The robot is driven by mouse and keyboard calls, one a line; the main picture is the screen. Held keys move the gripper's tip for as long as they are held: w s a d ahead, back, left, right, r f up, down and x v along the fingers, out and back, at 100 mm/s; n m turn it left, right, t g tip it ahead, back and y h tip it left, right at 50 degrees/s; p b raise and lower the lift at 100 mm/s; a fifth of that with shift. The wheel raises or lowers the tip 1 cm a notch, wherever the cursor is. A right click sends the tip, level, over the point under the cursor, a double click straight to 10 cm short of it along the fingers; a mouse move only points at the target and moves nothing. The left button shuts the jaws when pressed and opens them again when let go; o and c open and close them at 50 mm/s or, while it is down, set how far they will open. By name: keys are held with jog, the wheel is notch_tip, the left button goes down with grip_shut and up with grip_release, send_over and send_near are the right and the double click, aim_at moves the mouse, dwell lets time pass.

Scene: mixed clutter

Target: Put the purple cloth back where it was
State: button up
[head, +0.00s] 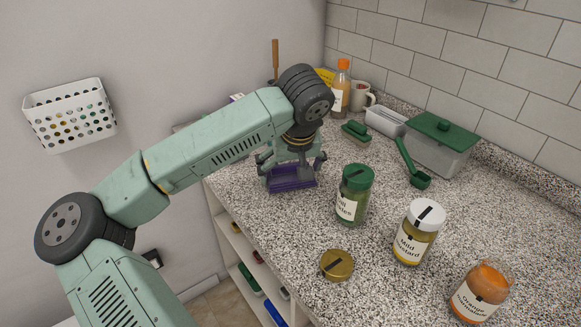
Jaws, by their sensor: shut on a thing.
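The purple cloth (292,184) shows as a dark purple shape at the lower end of my gripper (291,168), near the left edge of the counter. My gripper points down and is shut on the cloth. The gripper and arm hide part of the cloth. I cannot tell whether the cloth touches the counter or hangs just above it.
Right of the gripper stand a green-lidded jar (352,197), a mustard jar (416,236) and an open orange jar (482,290). A gold lid (338,264) lies in front. Behind are a green scoop (411,165), a brush (356,130) and a green-lidded box (440,147).

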jog(key=shift+f, duration=0.2)
jog(key=o, duration=0.7)
jog(key=shift+o, duration=0.2)
